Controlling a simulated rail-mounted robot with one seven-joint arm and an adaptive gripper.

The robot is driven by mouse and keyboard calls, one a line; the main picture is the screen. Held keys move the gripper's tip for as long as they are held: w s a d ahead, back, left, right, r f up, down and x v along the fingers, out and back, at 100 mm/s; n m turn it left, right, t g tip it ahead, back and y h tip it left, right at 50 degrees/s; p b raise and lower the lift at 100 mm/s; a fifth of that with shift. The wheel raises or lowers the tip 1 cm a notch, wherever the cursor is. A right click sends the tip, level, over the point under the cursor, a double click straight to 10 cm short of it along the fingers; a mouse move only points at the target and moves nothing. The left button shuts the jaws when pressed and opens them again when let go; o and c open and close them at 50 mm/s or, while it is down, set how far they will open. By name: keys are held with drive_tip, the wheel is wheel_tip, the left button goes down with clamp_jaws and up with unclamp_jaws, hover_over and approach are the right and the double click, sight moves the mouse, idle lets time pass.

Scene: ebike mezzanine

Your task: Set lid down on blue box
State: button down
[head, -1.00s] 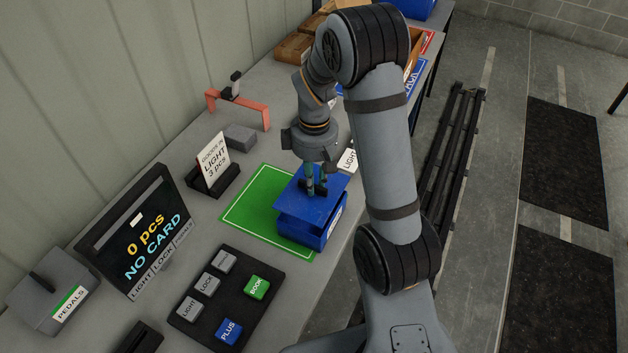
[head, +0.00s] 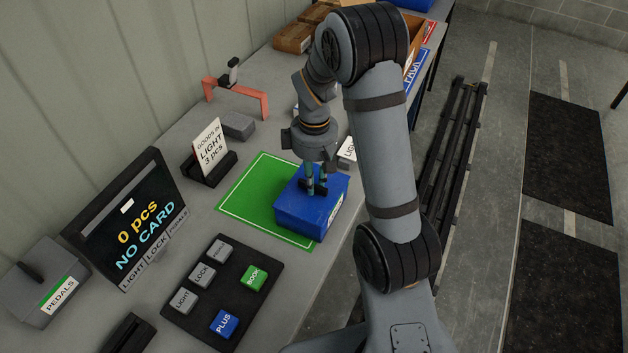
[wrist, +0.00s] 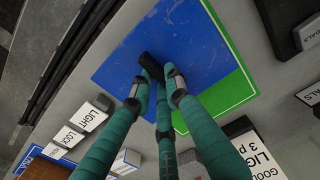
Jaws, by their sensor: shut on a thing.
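The blue box (head: 298,222) stands on the green mat (head: 248,200) on the bench. Its blue lid (head: 293,195) lies over the top of the box, with no clear gap visible in the head view. My gripper (head: 314,190) is above the lid, its fingers shut on the lid's dark handle. In the wrist view the lid (wrist: 175,40) fills the upper middle, and my gripper (wrist: 153,85) closes around the black handle (wrist: 151,65). The inside of the box is hidden by the lid.
A button panel (head: 222,292) and a screen (head: 135,225) stand at left. A card holder (head: 208,165) reading "LIGHT 3 pcs" is behind the mat. A red-orange frame (head: 237,92) stands farther back. Small labelled boxes (wrist: 88,115) sit near the lid in the wrist view.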

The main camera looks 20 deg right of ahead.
idle(0.3)
drive_tip(key=c, duration=1.7)
unclamp_jaws()
drive_tip(key=shift+o, duration=0.4)
drive_tip(key=shift+r, duration=0.1)
wheel_tip(320, 180, up, 7)
drive_tip(key=p, duration=0.6)
wheel_tip(320, 180, down, 7)
drive_tip(key=b, duration=0.6)
drive_tip(key=shift+f, duration=0.2)
drive_tip(key=shift+r, duration=0.1)
